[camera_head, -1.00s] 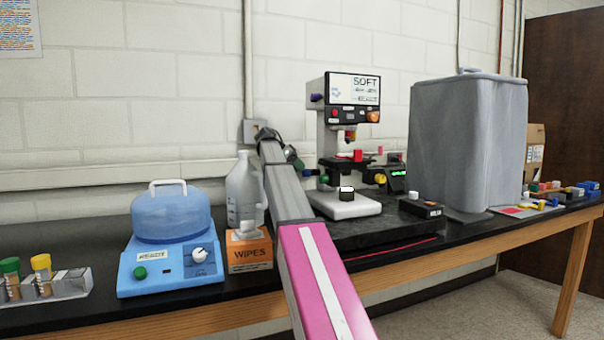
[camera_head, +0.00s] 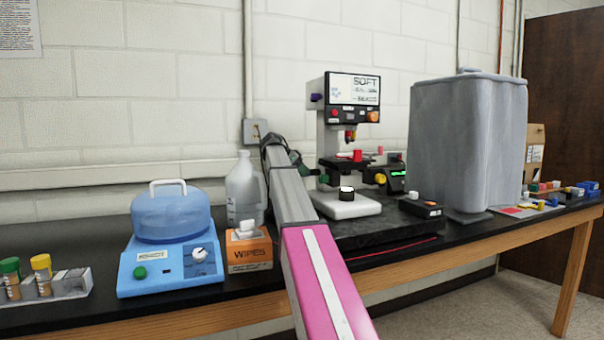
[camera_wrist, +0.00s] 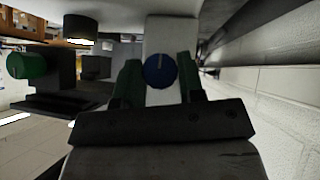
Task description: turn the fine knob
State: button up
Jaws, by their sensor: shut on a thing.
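A microscope-like instrument (camera_head: 332,130) with a lit screen stands on the bench. In the wrist view, a round blue knob (camera_wrist: 160,72) with a pale pointer line sits on its white column. My gripper (camera_wrist: 160,66) has one dark green finger on each side of this knob and is shut on it. The pointer line runs roughly along the fingers. In the head view my arm ends beside the column, and the blue knob is hidden there. A green knob (camera_wrist: 24,66) on the dark stage is apart from the fingers; it also shows in the head view (camera_head: 323,180).
A purple knob (camera_head: 316,97) sits on the instrument's head and a yellow knob (camera_head: 380,178) at its right. A clear jug (camera_head: 244,190), a wipes box (camera_head: 249,254) and a blue machine (camera_head: 172,255) stand left. A large grey covered object (camera_head: 465,140) stands right.

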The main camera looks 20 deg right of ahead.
jog(key=shift+t, duration=0.3)
jog(key=m+t, duration=0.1)
jog(key=t, duration=0.1)
jog(key=m+t, duration=0.2)
jog(key=t, duration=0.1)
jog(key=s+m+t, duration=0.1)
jog(key=m+t, duration=0.1)
jog(key=t, duration=0.1)
jog(key=shift+f+h, duration=0.1)
jog(key=shift+h, duration=0.2)
jog(key=shift+w+t, duration=0.1)
jog(key=shift+t, duration=0.3)
jog(key=o, duration=0.9)
jog(key=shift+a, duration=0.1)
jog(key=v, duration=1)
jog(key=shift+s+a, duration=0.2)
jog(key=shift+s, duration=0.05)
dwell(0.6)
